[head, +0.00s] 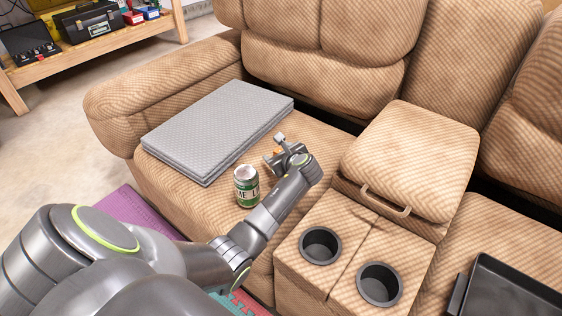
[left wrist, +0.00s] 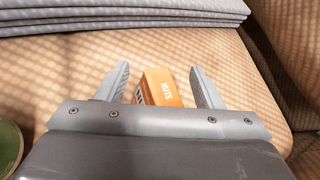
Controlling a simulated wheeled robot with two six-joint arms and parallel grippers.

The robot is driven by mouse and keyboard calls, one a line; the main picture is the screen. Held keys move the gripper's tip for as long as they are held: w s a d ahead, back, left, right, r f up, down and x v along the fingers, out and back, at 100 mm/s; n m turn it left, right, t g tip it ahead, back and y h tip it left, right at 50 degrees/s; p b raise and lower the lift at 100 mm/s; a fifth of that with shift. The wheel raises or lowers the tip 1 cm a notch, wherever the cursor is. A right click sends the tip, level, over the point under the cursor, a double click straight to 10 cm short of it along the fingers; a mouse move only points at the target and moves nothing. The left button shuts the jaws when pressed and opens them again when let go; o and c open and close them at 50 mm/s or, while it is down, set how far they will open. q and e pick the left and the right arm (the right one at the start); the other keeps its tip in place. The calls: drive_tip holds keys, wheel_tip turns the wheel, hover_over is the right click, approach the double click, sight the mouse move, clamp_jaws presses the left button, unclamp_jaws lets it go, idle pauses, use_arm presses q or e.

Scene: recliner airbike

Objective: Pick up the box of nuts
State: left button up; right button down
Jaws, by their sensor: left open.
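The box of nuts (left wrist: 165,88) is a small orange box with white lettering, lying on the tan recliner seat. In the left wrist view it sits between the two spread fingers of my left gripper (left wrist: 162,85), with a gap on the right side; whether the left finger touches it I cannot tell. In the head view my left gripper (head: 280,149) is over the seat and hides most of the box; only a bit of orange shows by the fingers. My right gripper is not in view.
A green and white can (head: 246,187) stands on the seat close to my left forearm. A folded grey blanket (head: 215,125) lies behind it. The console with two cup holders (head: 320,245) and a padded armrest (head: 415,150) rises on the right. A black tray (head: 510,290) is at lower right.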

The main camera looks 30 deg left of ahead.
use_arm(q)
clamp_jaws()
idle(0.3)
